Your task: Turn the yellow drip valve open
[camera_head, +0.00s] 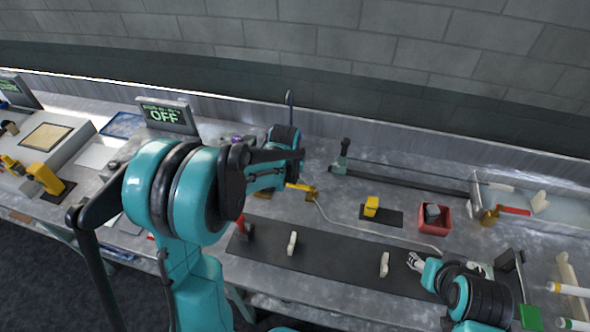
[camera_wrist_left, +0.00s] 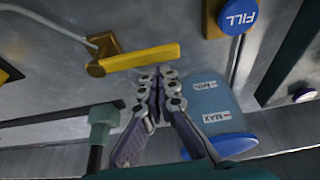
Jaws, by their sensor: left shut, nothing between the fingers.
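The yellow drip valve shows in the left wrist view as a bar-shaped yellow handle (camera_wrist_left: 143,57) on a brass body (camera_wrist_left: 104,47) with a thin grey tube. The handle lies nearly level in that view, its free end to the right. In the head view the valve (camera_head: 303,188) is just right of my left wrist. My left gripper (camera_wrist_left: 157,78) is shut and empty, its fingertips just below the handle's right part; I cannot tell if they touch it. In the head view my left arm hides its fingers. My right gripper (camera_head: 414,262) is low at the right, far from the valve.
A blue FILL button (camera_wrist_left: 238,17) and a blue vessel marked MIN and MAX (camera_wrist_left: 207,107) are close to my left fingers. A red bin (camera_head: 435,220), a yellow block (camera_head: 371,206) and a dark mat (camera_head: 335,262) lie to the right. A screen reading OFF (camera_head: 167,116) stands left.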

